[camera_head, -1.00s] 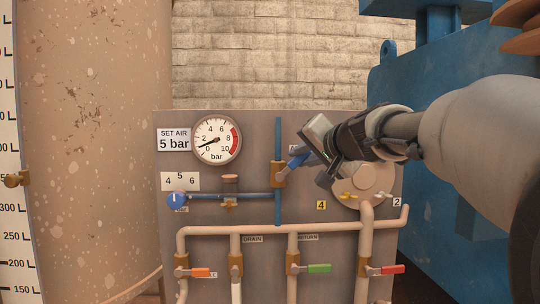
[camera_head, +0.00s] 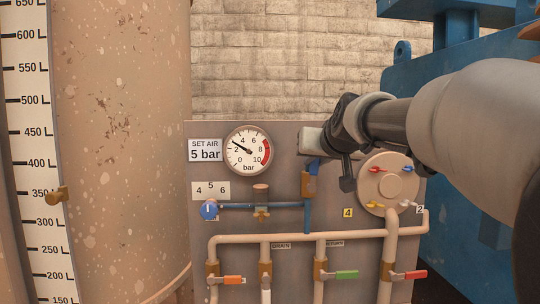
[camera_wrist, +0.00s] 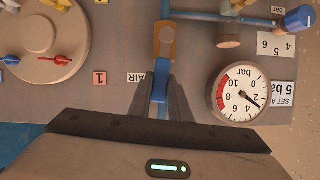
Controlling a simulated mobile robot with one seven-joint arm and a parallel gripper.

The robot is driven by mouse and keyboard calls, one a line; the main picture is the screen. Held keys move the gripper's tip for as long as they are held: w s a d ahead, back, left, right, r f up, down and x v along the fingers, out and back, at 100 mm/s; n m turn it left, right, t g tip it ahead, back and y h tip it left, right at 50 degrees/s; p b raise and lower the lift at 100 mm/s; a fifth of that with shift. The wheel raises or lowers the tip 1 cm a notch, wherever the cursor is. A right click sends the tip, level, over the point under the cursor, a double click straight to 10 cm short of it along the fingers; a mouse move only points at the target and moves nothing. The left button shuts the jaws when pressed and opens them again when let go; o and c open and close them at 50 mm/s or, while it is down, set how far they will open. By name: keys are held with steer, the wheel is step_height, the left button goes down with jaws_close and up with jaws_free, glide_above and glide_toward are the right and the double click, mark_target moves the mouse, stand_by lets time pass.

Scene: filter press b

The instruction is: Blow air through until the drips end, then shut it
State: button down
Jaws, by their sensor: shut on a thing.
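My gripper (camera_wrist: 160,95) is shut on the blue AIR valve lever (camera_wrist: 160,82), which points along the pipe below its brass body (camera_wrist: 165,42). In the head view the lever (camera_head: 314,165) stands about upright above its valve (camera_head: 309,186); my gripper (camera_head: 314,158) covers its upper part. The pressure gauge (camera_head: 247,150) reads about 3 bar; it also shows upside down in the wrist view (camera_wrist: 240,94). The blue regulator knob (camera_head: 209,210) has its white mark up, towards 5. A sign (camera_head: 205,149) reads SET AIR 5 bar. I see no drips; the lower pipe ends are out of view.
A round plate (camera_head: 382,185) with red, blue, yellow and white small levers is right of my gripper. Orange (camera_head: 233,280), green (camera_head: 346,275) and red (camera_head: 415,275) handles lie sideways on the lower pipes. A tank (camera_head: 120,150) stands left, a blue machine (camera_head: 450,120) right.

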steer(key=shift+a, duration=0.15)
stand_by(0.3)
steer(key=c, duration=1.6)
jaws_free()
steer(key=shift+c, duration=0.2)
steer(key=v, duration=1.7)
steer(key=shift+s+b, duration=0.15)
steer(key=shift+b, duration=0.3)
steer(key=shift+r, duration=0.1)
